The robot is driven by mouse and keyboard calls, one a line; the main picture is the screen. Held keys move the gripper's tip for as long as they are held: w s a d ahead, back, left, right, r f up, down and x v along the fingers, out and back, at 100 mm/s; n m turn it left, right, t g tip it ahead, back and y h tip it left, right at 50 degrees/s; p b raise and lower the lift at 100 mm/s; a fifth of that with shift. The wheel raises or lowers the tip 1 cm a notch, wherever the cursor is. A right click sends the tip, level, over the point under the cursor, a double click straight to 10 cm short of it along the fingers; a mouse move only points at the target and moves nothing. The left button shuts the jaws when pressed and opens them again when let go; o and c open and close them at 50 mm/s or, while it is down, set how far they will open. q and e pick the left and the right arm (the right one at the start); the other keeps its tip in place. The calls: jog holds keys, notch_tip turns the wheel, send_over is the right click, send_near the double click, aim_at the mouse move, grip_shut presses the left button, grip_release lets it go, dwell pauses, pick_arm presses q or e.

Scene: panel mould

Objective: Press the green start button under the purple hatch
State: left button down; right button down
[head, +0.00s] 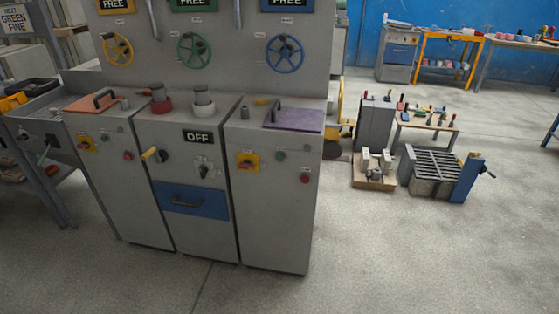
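The purple hatch (298,120) lies flat on top of the right-hand grey cabinet, with a dark handle at its left edge. A small green button (280,156) sits on the front face of that cabinet, below the hatch. A red button (305,178) is lower and to the right of it. A yellow plate with a red switch (248,163) is to its left. Whether anything lies beneath the hatch panel is hidden. Neither of my grippers is in view.
The left cabinet has an orange hatch (90,104) and similar controls. The middle cabinet has an OFF sign (198,137) and a blue drawer (190,201). Handwheels line the panel behind. A wooden board with grey parts (374,184) stands right. The floor in front is clear.

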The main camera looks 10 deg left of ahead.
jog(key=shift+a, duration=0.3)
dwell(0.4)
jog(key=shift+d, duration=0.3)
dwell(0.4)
